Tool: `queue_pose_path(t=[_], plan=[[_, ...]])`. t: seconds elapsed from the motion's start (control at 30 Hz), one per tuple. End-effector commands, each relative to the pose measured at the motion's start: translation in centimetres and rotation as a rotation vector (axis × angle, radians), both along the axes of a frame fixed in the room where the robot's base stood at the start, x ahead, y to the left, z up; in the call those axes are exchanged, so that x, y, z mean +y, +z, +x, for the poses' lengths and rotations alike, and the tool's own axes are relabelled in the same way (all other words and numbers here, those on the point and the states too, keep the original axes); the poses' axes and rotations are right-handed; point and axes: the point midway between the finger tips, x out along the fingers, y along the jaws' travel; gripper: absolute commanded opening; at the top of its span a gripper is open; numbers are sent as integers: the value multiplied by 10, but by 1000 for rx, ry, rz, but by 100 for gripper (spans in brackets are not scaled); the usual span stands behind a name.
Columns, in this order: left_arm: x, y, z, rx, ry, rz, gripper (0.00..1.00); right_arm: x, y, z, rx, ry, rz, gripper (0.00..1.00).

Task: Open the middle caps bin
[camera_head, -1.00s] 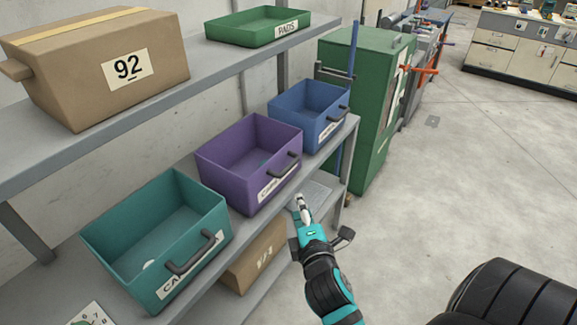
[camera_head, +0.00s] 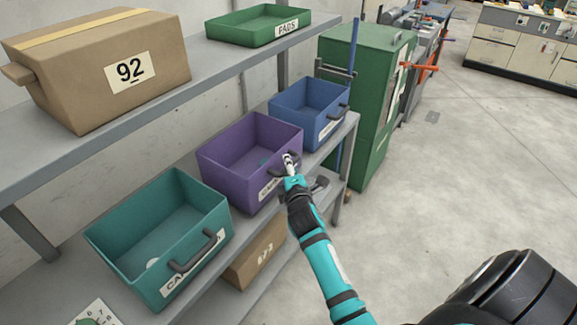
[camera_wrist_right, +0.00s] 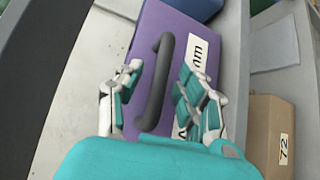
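The purple bin (camera_head: 232,168) is the middle of three bins on the lower shelf, with a dark handle (camera_wrist_right: 155,85) and a white label on its front; the label is only partly readable. My right gripper (camera_head: 289,163) is at the bin's front handle. In the right wrist view, my right gripper (camera_wrist_right: 158,90) is open, with its fingers apart on either side of the handle and visible gaps to it. The teal bin (camera_head: 125,240) stands to the left and the blue bin (camera_head: 295,101) to the right. My left gripper is not in view.
The shelf above holds a cardboard box (camera_head: 90,85) marked 92 and a green tray (camera_head: 240,28). Another cardboard box (camera_head: 255,252) sits below the bins. A green cabinet (camera_head: 372,110) stands beyond the shelf. The floor to the right is clear.

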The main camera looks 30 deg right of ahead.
Motion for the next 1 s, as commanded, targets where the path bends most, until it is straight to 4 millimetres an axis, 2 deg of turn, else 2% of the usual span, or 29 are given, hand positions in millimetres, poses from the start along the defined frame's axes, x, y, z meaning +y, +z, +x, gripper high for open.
queue_pose_path(t=[0.37,0.6,0.67,1.0], plan=[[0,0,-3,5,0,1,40,-2,-1,5,0,0,0,37],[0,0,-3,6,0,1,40,-2,-1,5,0,0,0,6],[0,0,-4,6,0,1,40,-2,-1,5,0,0,0,0],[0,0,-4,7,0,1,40,-2,0,5,-2,0,-1,0]])
